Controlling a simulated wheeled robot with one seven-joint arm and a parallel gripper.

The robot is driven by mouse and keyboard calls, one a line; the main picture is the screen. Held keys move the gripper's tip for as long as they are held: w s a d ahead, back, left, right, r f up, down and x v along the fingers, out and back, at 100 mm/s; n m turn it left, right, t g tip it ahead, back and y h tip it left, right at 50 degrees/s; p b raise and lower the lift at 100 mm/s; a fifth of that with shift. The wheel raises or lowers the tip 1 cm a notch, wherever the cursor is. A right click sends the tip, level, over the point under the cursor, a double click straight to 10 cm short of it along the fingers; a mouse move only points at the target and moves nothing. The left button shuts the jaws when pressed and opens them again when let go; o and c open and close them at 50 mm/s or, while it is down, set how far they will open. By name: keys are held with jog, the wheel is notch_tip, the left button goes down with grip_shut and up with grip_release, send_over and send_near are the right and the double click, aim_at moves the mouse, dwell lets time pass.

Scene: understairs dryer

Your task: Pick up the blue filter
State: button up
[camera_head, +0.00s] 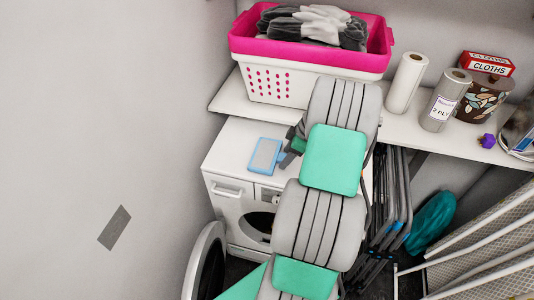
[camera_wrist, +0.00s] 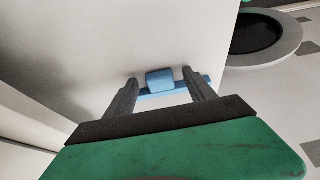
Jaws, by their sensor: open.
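The blue filter (camera_head: 265,155) lies flat on top of the white dryer (camera_head: 228,157), near its front edge. It has a blue frame around a greyish panel. In the wrist view the filter (camera_wrist: 160,80) shows between and just beyond my fingertips, partly hidden by the fingers. My gripper (camera_wrist: 160,92) is open, with one finger towards each side of the filter and nothing held. In the head view my gripper (camera_head: 290,155) is just right of the filter, mostly hidden behind my arm.
A shelf (camera_head: 390,127) above the dryer holds a pink and white laundry basket (camera_head: 290,88), paper rolls (camera_head: 407,82) and a patterned pot (camera_head: 484,98). The dryer's round door (camera_head: 207,262) stands open. Folded racks (camera_head: 398,200) lean at right.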

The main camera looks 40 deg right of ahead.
grip_shut()
dwell(0.7)
